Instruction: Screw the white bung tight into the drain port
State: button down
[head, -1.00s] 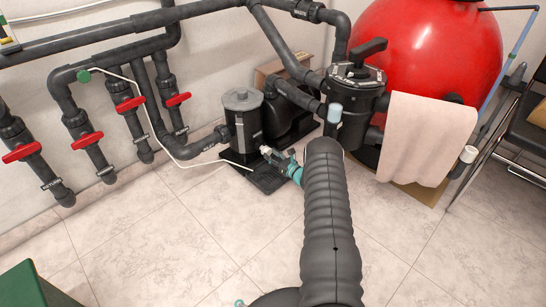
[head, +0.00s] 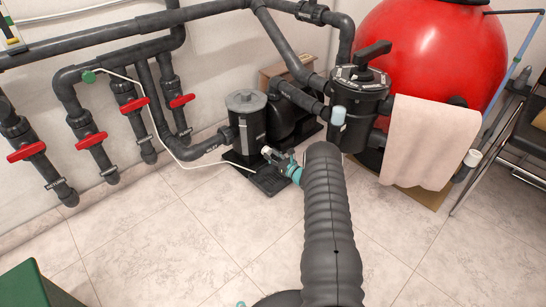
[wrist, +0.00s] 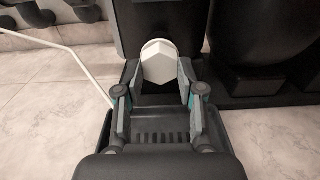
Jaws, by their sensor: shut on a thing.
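The white bung (wrist: 158,61) has a faceted head and shows between the fingertips of my gripper (wrist: 159,77) in the wrist view. My gripper is shut on it. In the head view, the bung (head: 266,150) is a small pale spot at the tip of my gripper (head: 272,154), low at the front of the pump's dark strainer housing (head: 246,130). The bung is in front of the housing (wrist: 145,22) in the wrist view. The drain port is hidden behind the bung, so I cannot tell whether the thread is engaged or how deep it sits.
A black pump base (head: 272,182) lies below my gripper. A thin white hose (head: 205,166) runs along the floor to its left. Pipes with red valve handles (head: 92,141) stand left. A red tank (head: 430,60) and hanging towel (head: 430,140) are right.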

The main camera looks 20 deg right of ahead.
jog(key=shift+w, duration=0.15)
jog(key=c, duration=0.6)
grip_release()
jog(key=p+v, duration=0.1)
jog(key=v, duration=0.4)
jog(key=shift+p, duration=0.3)
jog(key=v, duration=1.2)
